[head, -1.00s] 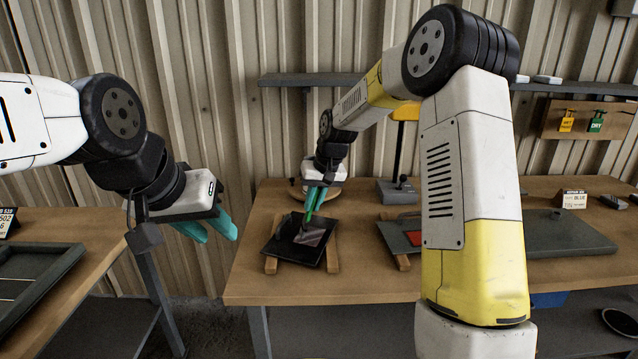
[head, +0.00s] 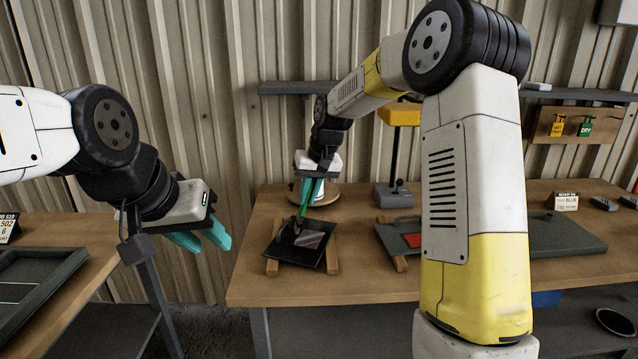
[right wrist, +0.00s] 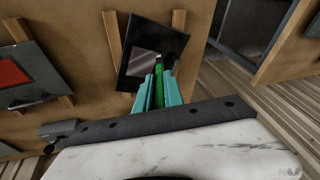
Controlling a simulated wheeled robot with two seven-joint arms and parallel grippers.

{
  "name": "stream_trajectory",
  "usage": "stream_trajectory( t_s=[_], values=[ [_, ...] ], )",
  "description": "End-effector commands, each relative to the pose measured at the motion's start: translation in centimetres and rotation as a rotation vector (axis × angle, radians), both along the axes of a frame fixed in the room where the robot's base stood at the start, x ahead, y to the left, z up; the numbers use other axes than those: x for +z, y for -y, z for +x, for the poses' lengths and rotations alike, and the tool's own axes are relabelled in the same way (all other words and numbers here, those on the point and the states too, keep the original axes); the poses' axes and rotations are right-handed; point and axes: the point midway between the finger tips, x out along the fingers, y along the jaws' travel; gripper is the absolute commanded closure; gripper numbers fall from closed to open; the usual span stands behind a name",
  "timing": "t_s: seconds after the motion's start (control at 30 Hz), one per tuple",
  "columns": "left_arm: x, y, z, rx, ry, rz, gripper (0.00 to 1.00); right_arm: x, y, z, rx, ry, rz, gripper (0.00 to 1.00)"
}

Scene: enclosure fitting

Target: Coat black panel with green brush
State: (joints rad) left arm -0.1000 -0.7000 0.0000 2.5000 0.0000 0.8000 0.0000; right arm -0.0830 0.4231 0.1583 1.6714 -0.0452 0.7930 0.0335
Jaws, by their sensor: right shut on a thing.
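The black panel (head: 284,250) lies on two wooden strips on the workbench, with a lighter, shiny patch on its surface. I cannot tell whether that patch is coating or reflection. My right gripper (head: 311,190) is over the panel's far edge, shut on the green brush (head: 304,203), which tilts down to the panel. In the right wrist view, the brush (right wrist: 158,75) sits between the teal fingers, its tip over the panel (right wrist: 173,45) beside the shiny patch. Contact cannot be told for sure. My left gripper (head: 205,240) is empty, fingers apart, left of the workbench.
A round wooden-based item (head: 325,195) stands behind the panel. A grey stand with a yellow top (head: 398,115) is at the back. A grey plate with a red patch (head: 411,240) lies right of the panel. A dark frame (head: 40,280) is on the left table.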

Motion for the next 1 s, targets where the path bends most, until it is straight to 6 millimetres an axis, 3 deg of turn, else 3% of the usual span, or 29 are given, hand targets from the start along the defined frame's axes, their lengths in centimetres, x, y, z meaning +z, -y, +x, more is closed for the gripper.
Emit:
stream_trajectory(
  t_s=[0.3, 1.0],
  values=[
    [0.0, 0.0, 0.0, 0.0, 0.0, 0.0, 0.64, 2.6, 0.1, -0.7, 0.0, 0.002, 0.0, 1.0],
    [0.0, 0.0, 0.0, 0.0, 0.0, 0.0, 0.64, 2.7, 0.1, -0.8, 0.0, 0.001, 0.0, 1.0]
  ],
)
